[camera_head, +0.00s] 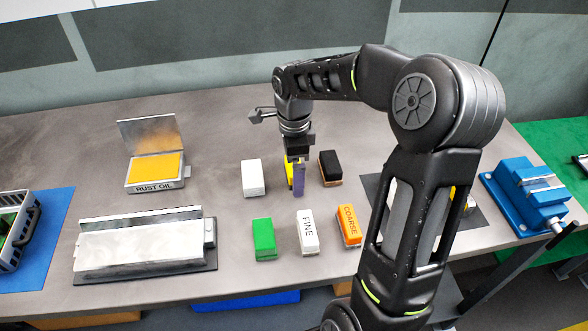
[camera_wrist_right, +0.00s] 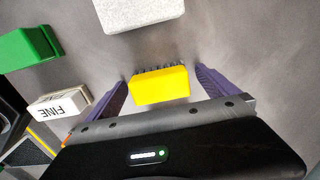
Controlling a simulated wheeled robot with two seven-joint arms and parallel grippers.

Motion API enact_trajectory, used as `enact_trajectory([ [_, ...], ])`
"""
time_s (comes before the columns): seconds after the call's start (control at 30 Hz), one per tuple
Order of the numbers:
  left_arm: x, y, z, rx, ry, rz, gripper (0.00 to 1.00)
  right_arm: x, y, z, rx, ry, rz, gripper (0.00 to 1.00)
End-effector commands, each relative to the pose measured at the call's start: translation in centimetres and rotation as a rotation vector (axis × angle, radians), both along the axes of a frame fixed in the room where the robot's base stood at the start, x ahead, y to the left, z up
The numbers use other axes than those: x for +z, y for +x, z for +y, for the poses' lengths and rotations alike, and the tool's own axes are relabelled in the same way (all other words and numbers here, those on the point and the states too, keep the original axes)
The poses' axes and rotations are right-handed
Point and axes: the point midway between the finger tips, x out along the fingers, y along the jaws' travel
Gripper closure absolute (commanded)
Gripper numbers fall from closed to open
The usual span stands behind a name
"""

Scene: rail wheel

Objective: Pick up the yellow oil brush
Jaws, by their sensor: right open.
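The yellow oil brush (camera_wrist_right: 160,85) lies between the two purple fingers of my right gripper (camera_wrist_right: 160,78) in the wrist view. Its dark bristles show along the far edge. The fingers are open, with a gap on each side of the brush. In the head view the right gripper (camera_head: 295,180) points down at the table, and one purple finger covers most of the yellow brush (camera_head: 288,172). The left gripper is not in view.
Close around stand a white block (camera_head: 252,178), a black-topped block (camera_head: 330,166), a green block (camera_head: 264,240), a FINE block (camera_head: 307,232) and a COARSE block (camera_head: 349,226). A rust oil tin (camera_head: 155,185) and metal box (camera_head: 140,245) are left. A blue vise (camera_head: 525,195) is right.

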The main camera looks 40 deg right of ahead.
Motion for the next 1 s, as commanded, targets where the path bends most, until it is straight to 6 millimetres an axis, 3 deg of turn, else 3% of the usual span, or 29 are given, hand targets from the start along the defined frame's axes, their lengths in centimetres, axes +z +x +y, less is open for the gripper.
enact_trajectory([
  [0.43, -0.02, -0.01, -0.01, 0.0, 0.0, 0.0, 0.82, 0.04, 0.01, 0.0, -0.001, 0.0, 0.0, 0.02],
  [1.0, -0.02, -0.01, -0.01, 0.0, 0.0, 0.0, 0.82, 0.04, 0.0, 0.0, -0.001, 0.0, 0.0, 0.48],
])
